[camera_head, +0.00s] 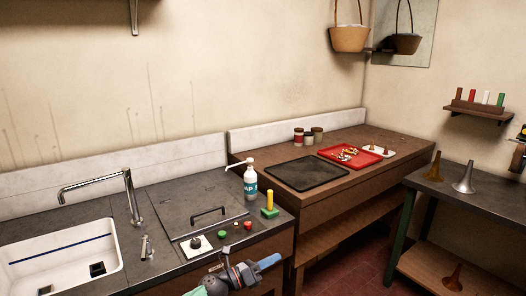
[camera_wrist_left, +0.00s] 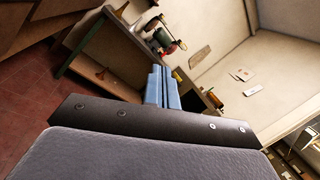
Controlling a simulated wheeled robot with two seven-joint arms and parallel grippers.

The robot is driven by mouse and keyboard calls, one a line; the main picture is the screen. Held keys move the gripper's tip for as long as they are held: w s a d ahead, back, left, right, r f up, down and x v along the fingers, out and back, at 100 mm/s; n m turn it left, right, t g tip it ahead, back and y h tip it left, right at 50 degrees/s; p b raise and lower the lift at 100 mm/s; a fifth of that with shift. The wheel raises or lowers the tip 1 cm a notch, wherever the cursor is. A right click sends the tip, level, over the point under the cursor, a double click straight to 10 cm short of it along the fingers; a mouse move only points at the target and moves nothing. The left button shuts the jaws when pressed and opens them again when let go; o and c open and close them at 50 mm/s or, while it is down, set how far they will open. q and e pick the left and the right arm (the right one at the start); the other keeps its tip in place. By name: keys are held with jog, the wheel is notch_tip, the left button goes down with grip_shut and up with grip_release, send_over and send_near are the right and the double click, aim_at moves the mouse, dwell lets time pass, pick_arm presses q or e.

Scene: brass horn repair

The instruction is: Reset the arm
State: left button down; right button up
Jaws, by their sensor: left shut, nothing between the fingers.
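My left gripper (camera_head: 270,262) is in the lower middle of the head view, in front of the counter's front edge. Its blue fingers are shut together with nothing between them. In the left wrist view the same fingers (camera_wrist_left: 163,88) stand side by side in the middle, touching nothing. My right gripper is in neither view.
The grey counter (camera_head: 165,215) holds a sink (camera_head: 62,255), faucet (camera_head: 130,190), soap bottle (camera_head: 250,183) and a green block with a yellow peg (camera_head: 269,204). A wooden bench carries a black mat (camera_head: 307,172) and red tray (camera_head: 350,156). Floor shows between the benches.

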pick_arm(q)
jog(key=s+a+f+n+t+y, duration=0.2)
jog(key=a+f+n+t+y, duration=0.4)
jog(key=f+n, duration=0.5)
jog(key=s+a+f+n+t+y, duration=0.1)
jog(key=s+a+f+n+y, duration=0.1)
jog(key=a+f+n+y, duration=0.7)
jog(key=s+a+f+n+g+y, duration=0.1)
jog(key=s+f+n+g, duration=0.2)
jog(key=s+f+n, duration=0.4)
jog(key=s+f+n+g+y, duration=0.1)
jog(key=s+f+n+g, duration=0.1)
jog(key=s+f+n, duration=0.5)
jog(key=s+a+f+n+g, duration=0.1)
jog(key=s+f+n+g, duration=0.1)
jog(key=s+f, duration=0.3)
jog(key=s+a+f+n+g, duration=0.1)
jog(key=s+f+g, duration=0.3)
jog(key=s, duration=0.8)
jog(key=s+a+f+n+g, duration=0.1)
jog(key=s+f+n+g, duration=0.1)
jog(key=s+f, duration=0.5)
jog(key=shift+s+a+f+n+g+y, duration=0.25)
jog(key=shift+s+g, duration=0.35)
jog(key=shift+s, duration=0.35)
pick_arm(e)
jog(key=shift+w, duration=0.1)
pick_arm(q)
jog(key=shift+d, duration=0.15)
